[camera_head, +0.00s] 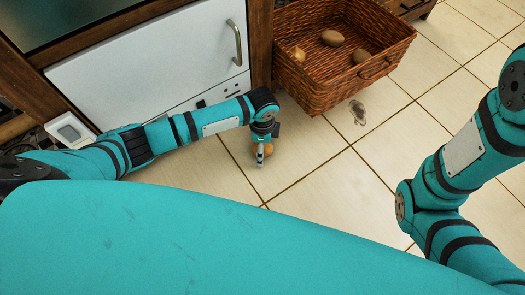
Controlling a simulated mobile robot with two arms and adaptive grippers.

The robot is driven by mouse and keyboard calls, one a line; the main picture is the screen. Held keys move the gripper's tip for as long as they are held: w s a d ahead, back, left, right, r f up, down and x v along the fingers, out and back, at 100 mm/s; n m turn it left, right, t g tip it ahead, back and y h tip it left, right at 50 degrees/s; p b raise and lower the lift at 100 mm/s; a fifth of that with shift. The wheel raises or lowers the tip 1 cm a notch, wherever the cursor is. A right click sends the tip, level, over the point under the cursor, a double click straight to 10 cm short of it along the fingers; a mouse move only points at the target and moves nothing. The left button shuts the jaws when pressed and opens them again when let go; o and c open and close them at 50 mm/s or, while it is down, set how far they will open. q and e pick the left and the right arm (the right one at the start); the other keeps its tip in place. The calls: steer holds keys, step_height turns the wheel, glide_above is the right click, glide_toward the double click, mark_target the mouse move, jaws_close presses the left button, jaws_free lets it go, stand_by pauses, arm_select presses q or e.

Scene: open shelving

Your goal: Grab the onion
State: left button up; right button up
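A small round orange-brown thing, which looks like the onion (268,149), is low down at the tip of my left arm. My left gripper (261,155) points down over the tiled floor, right at this onion and partly covering it. The gripper is small here, and I cannot tell whether its fingers are closed on the onion or only beside it. I also cannot tell whether the onion rests on the floor. My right arm comes in at the right edge, and its gripper is out of view.
A wicker basket (322,96) juts out above the floor at the top, holding a yellowish round item (298,54) and two brown potato-like items (332,38). A white cabinet door (150,55) with a metal handle is at the upper left. The tiled floor (330,185) is mostly clear.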

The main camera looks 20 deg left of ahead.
arm_select(q)
steer(key=shift+f, duration=0.2)
steer(key=c, duration=1.4)
